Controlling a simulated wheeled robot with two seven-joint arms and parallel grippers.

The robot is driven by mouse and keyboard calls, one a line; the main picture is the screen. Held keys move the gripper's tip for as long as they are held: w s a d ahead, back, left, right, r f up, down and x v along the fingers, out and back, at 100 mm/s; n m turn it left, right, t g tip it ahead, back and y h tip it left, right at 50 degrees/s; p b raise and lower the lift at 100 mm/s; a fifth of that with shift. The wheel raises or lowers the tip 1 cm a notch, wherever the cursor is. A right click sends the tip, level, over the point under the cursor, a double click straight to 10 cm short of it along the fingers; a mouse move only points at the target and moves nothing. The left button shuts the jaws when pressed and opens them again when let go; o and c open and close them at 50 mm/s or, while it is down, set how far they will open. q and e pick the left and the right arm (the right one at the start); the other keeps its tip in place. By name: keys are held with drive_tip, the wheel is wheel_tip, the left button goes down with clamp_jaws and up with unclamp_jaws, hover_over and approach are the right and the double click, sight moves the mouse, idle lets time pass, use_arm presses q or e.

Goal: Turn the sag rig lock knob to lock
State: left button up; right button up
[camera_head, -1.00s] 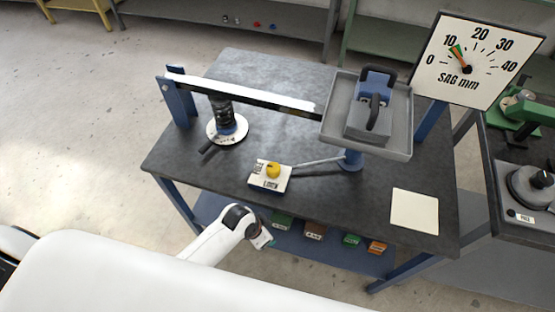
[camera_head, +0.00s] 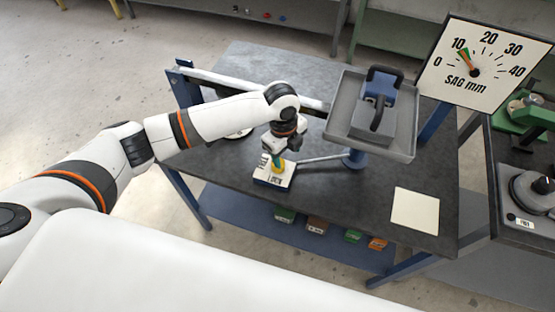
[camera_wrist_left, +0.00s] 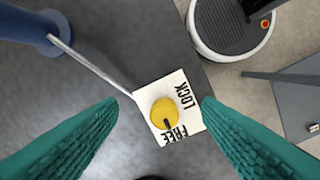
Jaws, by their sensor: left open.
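The yellow lock knob (camera_wrist_left: 164,112) sits on a white plate (camera_wrist_left: 190,120) marked LOCK and FREE. Its black pointer mark faces the FREE side in the left wrist view. In the head view the plate (camera_head: 288,182) lies on the bench, and my gripper mostly covers the knob. My left gripper (camera_head: 277,158) points down above the knob. In the left wrist view its teal fingers (camera_wrist_left: 161,102) are apart, one to each side of the knob, with clear gaps. My right gripper is not in view.
A white beam (camera_head: 225,85) crosses behind my left arm. A grey tray (camera_head: 345,130) with a weight (camera_head: 378,98) stands right of the gripper. A thin rod (camera_wrist_left: 90,65) runs from the plate to a blue post (camera_wrist_left: 22,25). The sag dial (camera_head: 480,66) stands at right.

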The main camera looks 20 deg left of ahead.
use_arm(q)
drive_tip(key=w+a+r+m+y, duration=0.1)
drive_tip(key=w+a+r+m, duration=0.1)
drive_tip(key=a+r, duration=0.1)
wheel_tip(320, 180, down, 12)
drive_tip(key=p, duration=0.2)
drive_tip(key=shift+s+a+f+p, duration=0.1)
drive_tip(key=shift+s+p, duration=0.05)
drive_tip(key=shift+p, duration=0.15)
drive_tip(key=c, duration=1)
drive_tip(key=shift+n, duration=0.3)
